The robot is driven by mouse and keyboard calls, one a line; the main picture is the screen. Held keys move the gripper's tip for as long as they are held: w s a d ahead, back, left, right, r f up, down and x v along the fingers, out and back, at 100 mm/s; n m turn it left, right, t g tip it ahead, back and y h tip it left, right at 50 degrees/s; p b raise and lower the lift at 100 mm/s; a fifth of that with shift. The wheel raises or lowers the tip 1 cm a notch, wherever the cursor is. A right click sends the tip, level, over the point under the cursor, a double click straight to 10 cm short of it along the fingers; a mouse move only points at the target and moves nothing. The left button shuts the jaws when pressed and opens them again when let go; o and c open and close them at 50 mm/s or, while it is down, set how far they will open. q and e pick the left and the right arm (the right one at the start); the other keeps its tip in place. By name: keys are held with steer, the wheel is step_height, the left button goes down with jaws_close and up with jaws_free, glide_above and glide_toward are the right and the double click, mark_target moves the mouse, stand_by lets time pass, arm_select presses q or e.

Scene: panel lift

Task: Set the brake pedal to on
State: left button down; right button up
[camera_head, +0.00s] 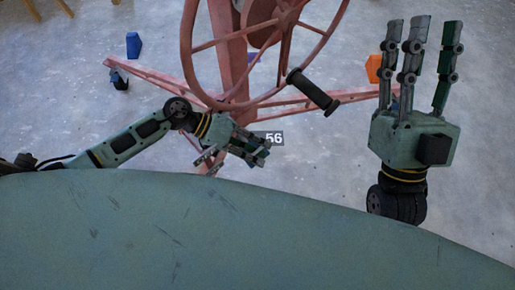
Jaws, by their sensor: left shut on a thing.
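The pink panel lift has a large wheel (191,52) with a black handle (313,92) in the head view. Its pink post (229,50) runs down behind the wheel to the base legs. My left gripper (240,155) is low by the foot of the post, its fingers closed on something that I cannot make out. I cannot pick out the brake pedal; the gripper or the frame may hide it. My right gripper (422,35) is open and empty, fingers pointing up, at the right, apart from the lift.
Pink base legs (150,76) spread left and right (350,95) across the grey floor. A black caster (118,78) is under the left leg end. A blue object (133,45) and an orange one (373,68) stand beyond. A sign reading 56 (274,139) is beside my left gripper.

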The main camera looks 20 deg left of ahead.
arm_select(q)
steer(key=shift+a+f, duration=0.1)
steer(key=shift+f, duration=0.1)
steer(key=c, duration=2.2)
jaws_free()
steer(key=v, duration=1.2)
